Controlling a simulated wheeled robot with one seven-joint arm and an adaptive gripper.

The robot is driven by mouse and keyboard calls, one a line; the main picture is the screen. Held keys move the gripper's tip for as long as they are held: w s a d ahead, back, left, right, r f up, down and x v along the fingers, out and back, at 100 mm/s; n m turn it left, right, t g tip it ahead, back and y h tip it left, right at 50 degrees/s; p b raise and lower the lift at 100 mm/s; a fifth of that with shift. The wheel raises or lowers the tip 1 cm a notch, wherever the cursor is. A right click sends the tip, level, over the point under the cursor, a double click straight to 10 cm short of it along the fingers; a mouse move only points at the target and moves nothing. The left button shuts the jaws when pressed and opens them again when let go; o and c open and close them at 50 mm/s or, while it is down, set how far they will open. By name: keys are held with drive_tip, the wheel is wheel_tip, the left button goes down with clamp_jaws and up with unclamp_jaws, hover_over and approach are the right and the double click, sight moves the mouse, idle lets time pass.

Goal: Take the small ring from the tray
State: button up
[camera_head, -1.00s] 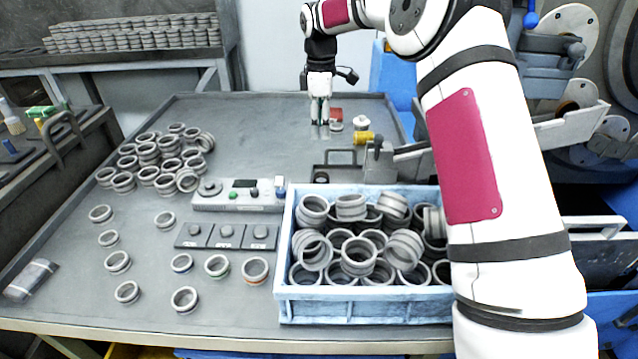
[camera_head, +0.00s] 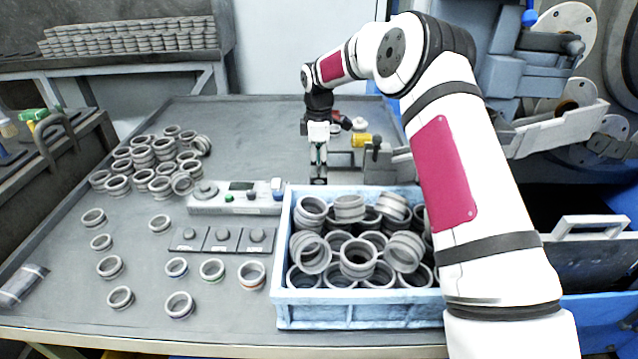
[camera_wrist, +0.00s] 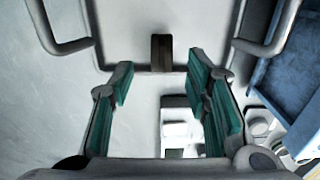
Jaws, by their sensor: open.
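A blue tray (camera_head: 355,312) stands at the front right of the table, heaped with grey rings (camera_head: 358,258). The rings overlap, and I cannot tell which one is the small ring. My gripper (camera_head: 319,181) is open and empty, pointing down just behind the tray's back left part, near the control box. In the wrist view, its two green-padded fingers (camera_wrist: 165,95) stand wide apart with nothing between them. My arm covers the tray's right side in the head view.
A control box (camera_head: 236,197) with a display sits left of the tray, with a three-button plate (camera_head: 222,239) in front. Several loose rings (camera_head: 150,165) are heaped at the left; others lie scattered in front. A machine (camera_head: 565,125) stands at the right.

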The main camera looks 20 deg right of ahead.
sight(319, 176)
wheel_tip(319, 176, down, 5)
drive_tip(key=shift+s+r+b, duration=0.1)
drive_tip(key=shift+b, duration=0.2)
drive_tip(key=shift+c, duration=0.3)
drive_tip(key=shift+r, duration=0.1)
clamp_jaws()
